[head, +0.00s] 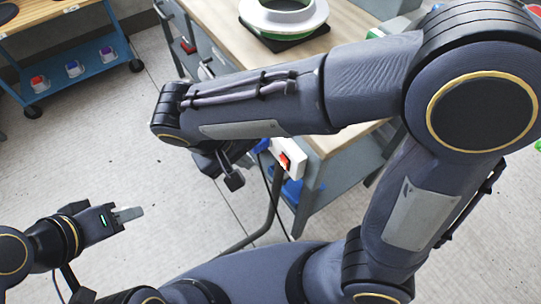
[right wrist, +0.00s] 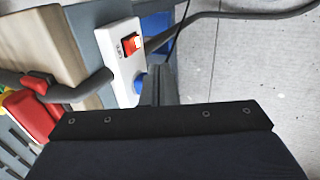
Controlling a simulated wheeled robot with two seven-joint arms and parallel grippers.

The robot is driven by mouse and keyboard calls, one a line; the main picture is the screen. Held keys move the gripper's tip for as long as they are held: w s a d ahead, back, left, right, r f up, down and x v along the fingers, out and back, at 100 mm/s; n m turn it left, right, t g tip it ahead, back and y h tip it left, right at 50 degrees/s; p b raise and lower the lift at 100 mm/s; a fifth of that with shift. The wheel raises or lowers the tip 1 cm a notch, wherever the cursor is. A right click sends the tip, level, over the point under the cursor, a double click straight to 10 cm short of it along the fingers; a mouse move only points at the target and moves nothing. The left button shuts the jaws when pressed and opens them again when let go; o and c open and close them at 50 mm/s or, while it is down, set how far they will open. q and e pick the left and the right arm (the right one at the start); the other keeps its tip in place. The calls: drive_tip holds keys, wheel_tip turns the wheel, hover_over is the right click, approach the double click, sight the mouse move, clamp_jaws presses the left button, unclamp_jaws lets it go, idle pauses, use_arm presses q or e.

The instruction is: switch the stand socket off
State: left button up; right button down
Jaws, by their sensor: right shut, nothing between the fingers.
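The stand socket (head: 291,157) is a white box at the end of the workbench, on a bent grey tube. Its red rocker switch (head: 285,161) shows a bright orange glow. In the right wrist view the socket (right wrist: 120,62) shows the glowing rocker (right wrist: 131,44) above a round blue part (right wrist: 139,84). My right gripper (right wrist: 161,84) is shut and empty, just beside the blue part and below the rocker; contact cannot be told. In the head view my right arm partly hides it.
A workbench (head: 335,136) with a wooden top carries a white and green ring mould (head: 284,14). A blue trolley (head: 90,68) stands at upper left. A dark cable (head: 268,190) hangs by the stand tube (head: 272,212). The floor left of the stand is clear.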

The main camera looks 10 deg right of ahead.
sight(284, 163)
drive_tip(key=shift+a, duration=0.4)
drive_tip(key=w+d+f+b, duration=0.1)
drive_tip(key=w+d+f, duration=0.2)
drive_tip(key=d+f, duration=0.4)
drive_tip(key=shift+x, duration=0.9)
drive_tip(key=shift+s, duration=0.15)
